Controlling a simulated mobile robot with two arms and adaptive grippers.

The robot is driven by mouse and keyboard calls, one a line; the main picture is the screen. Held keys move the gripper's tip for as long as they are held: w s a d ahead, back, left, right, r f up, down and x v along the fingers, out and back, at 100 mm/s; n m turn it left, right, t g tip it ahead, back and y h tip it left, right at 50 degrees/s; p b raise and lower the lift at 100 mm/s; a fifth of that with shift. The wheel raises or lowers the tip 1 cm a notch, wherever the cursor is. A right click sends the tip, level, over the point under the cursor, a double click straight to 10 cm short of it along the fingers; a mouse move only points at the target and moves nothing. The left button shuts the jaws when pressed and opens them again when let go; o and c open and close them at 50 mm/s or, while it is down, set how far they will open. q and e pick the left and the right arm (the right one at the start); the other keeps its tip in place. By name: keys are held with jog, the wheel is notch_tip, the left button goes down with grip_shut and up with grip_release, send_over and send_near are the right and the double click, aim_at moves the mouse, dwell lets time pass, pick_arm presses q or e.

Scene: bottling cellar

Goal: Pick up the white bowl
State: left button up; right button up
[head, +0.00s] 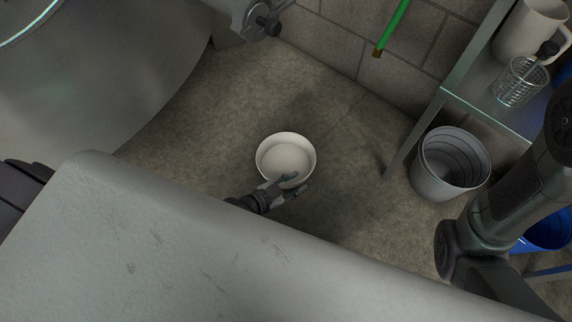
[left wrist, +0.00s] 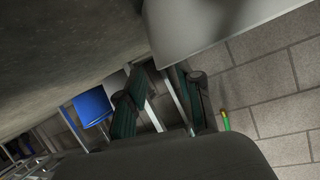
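The white bowl (head: 284,153) appears to sit upright on the concrete floor, near the middle of the head view. My left gripper (head: 297,181) is at its near rim, reaching in from behind the grey surface. One finger overlaps the bowl's inside and the other is outside the rim. In the left wrist view the two fingers (left wrist: 160,72) stand apart, with a gap between them. Part of the bowl (left wrist: 205,22) fills the top there, its edge at the fingertips. I cannot tell whether a finger touches it. My right gripper is out of view; only the right arm shows.
A large grey rounded vessel (head: 90,90) stands at the left. A grey bucket (head: 430,178) is beside a metal shelf holding a white jug (head: 528,30) and a wire basket (head: 519,88). A blue container (head: 545,232) is at the right. A green hose (head: 391,28) hangs by the wall.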

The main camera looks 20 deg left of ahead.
aim_at(303, 179)
pick_arm(q)
jog(key=b+x, duration=0.1)
jog(key=x, duration=0.2)
jog(key=shift+w+f+b, duration=0.25)
jog(key=shift+w+b, duration=0.05)
jog(key=shift+w, duration=0.05)
grip_shut()
jog(key=shift+r, duration=0.1)
